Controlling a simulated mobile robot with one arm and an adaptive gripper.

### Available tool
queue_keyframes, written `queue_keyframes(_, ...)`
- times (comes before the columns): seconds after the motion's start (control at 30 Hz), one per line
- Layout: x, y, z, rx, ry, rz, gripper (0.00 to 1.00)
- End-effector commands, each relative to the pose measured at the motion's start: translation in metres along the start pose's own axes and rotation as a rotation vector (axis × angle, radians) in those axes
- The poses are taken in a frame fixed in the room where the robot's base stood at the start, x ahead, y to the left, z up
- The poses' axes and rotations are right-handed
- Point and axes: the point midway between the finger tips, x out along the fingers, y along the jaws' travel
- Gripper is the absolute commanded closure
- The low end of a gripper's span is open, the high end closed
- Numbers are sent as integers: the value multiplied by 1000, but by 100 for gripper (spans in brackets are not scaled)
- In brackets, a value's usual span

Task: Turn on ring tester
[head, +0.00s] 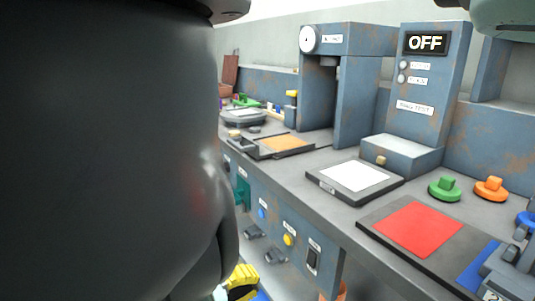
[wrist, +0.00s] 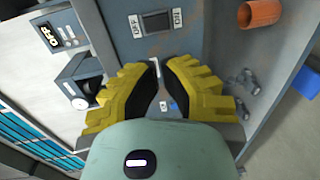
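The ring tester (head: 432,75) is a blue-grey worn machine at the back right of the bench, with a display (head: 427,43) reading OFF. The display also shows at the upper left of the wrist view (wrist: 48,35). A dark rocker switch (head: 312,259) sits on the bench's front panel; in the wrist view the switch (wrist: 157,22) lies between OFF and ON labels, at the top. My gripper (wrist: 161,68) has yellow fingers with black pads, a gap between them and nothing held. It points toward the panel, apart from the switch. Only part of it (head: 242,283) shows in the head view.
The panel also carries a yellow button (head: 288,240) and a blue button (head: 262,213). A white-topped tray (head: 354,177), a red pad (head: 418,230), and green (head: 445,188) and orange (head: 491,188) knobbed pieces are on the bench. An orange cup-like object (wrist: 260,12) is right of the switch.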

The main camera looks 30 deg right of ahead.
Motion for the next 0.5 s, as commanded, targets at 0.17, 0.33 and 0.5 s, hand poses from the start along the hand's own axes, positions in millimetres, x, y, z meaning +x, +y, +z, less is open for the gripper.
queue_keyframes(0.17,-2,0,-2,-2,10,-1,100)
queue_keyframes(0.33,3,0,-2,-2,8,-1,100)
queue_keyframes(0.5,23,-1,0,-1,0,-1,100)
